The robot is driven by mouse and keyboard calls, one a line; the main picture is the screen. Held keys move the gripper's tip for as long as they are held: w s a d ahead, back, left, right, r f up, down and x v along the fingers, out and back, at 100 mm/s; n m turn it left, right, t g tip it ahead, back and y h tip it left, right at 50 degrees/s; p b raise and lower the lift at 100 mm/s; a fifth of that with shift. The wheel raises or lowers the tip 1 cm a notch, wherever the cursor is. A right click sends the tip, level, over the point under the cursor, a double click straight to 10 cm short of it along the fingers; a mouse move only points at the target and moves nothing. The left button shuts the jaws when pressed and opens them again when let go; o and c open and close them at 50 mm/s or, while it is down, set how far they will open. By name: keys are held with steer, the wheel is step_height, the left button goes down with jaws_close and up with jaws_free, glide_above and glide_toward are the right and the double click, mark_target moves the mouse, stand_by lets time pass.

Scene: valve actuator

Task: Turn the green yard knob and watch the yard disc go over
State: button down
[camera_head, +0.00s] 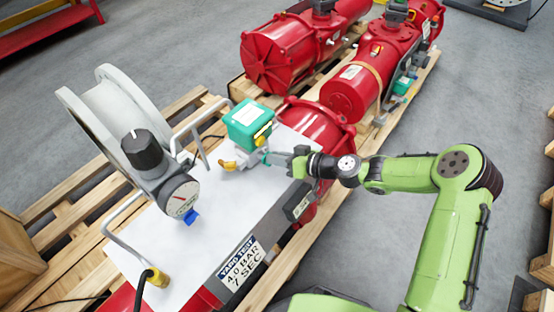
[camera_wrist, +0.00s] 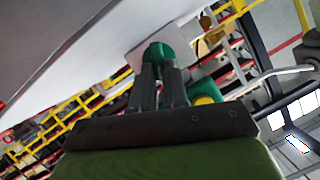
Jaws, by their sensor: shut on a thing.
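The green knob (camera_wrist: 158,52) shows in the wrist view between the two fingers of my gripper (camera_wrist: 160,78), which is shut on it. In the head view my gripper (camera_head: 272,158) reaches in from the right, just below the teal box (camera_head: 248,123) with a white label. Only a small green part of the knob (camera_head: 264,157) shows there; the fingers hide the rest. I cannot tell which part is the yard disc; a black round cap with a white mark (camera_head: 142,150) stands above a gauge (camera_head: 183,199) with a red needle.
A large grey reel (camera_head: 120,105) and bent metal rails (camera_head: 125,215) stand to the left. A white panel (camera_head: 190,250) carries a sign reading "YARD TEST 4.0 BAR 7 SEC" (camera_head: 241,263). Red actuators (camera_head: 345,95) lie on pallets behind.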

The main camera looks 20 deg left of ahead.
steer(key=m, duration=0.1)
steer(key=m+g+y, duration=0.1)
steer(key=m+g+b, duration=0.1)
steer(key=m, duration=0.1)
steer(key=shift+w+d+f, duration=0.1)
steer(key=shift+w+f, duration=0.2)
steer(key=shift+w, duration=0.05)
steer(key=shift+y, duration=0.3)
steer(key=c, duration=1.1)
jaws_free()
steer(key=shift+c, duration=0.2)
steer(key=p+v, duration=0.3)
steer(key=v, duration=1.2)
steer(key=shift+w+d, duration=0.2)
steer(key=shift+d, duration=0.15)
steer(key=shift+r, duration=0.1)
